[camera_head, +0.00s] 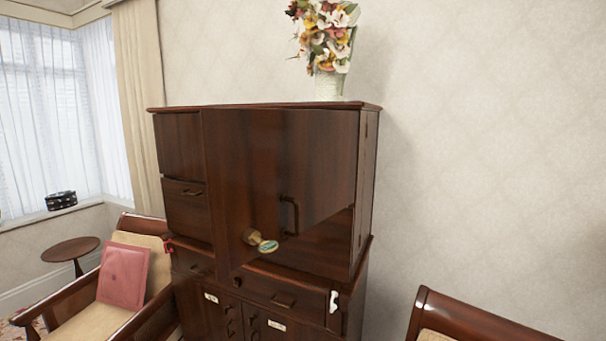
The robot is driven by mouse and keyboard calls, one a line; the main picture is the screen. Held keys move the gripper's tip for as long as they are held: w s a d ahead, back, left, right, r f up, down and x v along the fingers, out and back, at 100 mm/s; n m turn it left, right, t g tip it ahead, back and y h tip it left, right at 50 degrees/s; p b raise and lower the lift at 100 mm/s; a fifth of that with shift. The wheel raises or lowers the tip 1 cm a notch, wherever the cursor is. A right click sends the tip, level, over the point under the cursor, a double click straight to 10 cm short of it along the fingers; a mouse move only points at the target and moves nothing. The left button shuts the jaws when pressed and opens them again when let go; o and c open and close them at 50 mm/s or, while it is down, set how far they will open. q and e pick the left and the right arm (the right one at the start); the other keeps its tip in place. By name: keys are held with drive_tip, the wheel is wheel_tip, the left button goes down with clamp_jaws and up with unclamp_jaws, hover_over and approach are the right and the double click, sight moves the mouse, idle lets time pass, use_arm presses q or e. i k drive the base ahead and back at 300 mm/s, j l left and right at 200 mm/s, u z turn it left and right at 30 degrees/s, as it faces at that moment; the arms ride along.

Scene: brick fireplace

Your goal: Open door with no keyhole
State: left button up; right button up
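A dark glossy wooden cabinet (225,150) stands against the wall in the middle of the head view. A smaller panel (180,145) is at the upper left, above a drawer-like front with a handle (188,192). Lower drawers and doors show below, with a drawer handle (283,300). I cannot make out a keyhole on any front at this size. Neither of my grippers is in view.
A flower vase (330,85) stands on the cabinet top. An armchair with a pink cushion (124,275) is at left, another chair (470,320) at lower right. A round table (70,249) stands near the window.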

sight(178, 138)
drive_tip(key=i+j+z, duration=0.15)
drive_tip(key=j+z, duration=0.3)
drive_tip(key=j, duration=0.25)
drive_tip(key=j+z, duration=0.5)
drive_tip(key=j, duration=0.25)
drive_tip(key=j+z, duration=0.45)
drive_tip(key=j, duration=0.35)
